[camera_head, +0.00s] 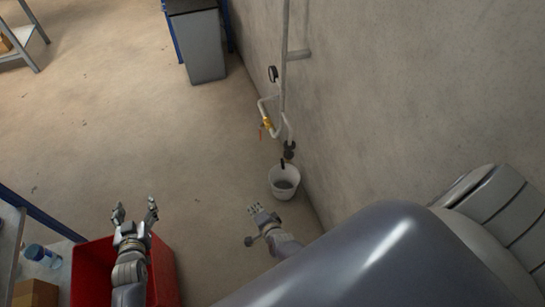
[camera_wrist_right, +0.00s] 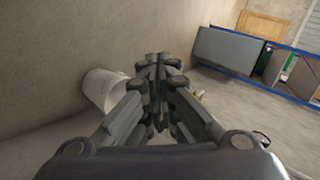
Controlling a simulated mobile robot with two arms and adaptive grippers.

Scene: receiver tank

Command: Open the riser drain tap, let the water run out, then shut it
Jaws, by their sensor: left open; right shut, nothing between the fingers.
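A pale riser pipe (camera_head: 284,60) runs down the wall at upper centre in the head view. Low on it are a yellow-bodied valve (camera_head: 267,122) with a small reddish part and a dark fitting (camera_head: 289,149) with a black piece below. I cannot tell which is the drain tap or its lever position. A white bucket (camera_head: 284,194) stands under the dark fitting; it also shows in the right wrist view (camera_wrist_right: 101,88). No water stream is visible. My right gripper (camera_head: 253,209) is shut and empty, left of and nearer than the bucket. My left gripper (camera_head: 135,212) is open and empty.
A red crate (camera_head: 90,262) stands on the floor beneath my left arm. A round gauge (camera_head: 272,73) sits by the pipe. A grey cabinet (camera_head: 202,50) stands farther back near the wall. The floor between crate and bucket is clear; the wall bounds the right.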

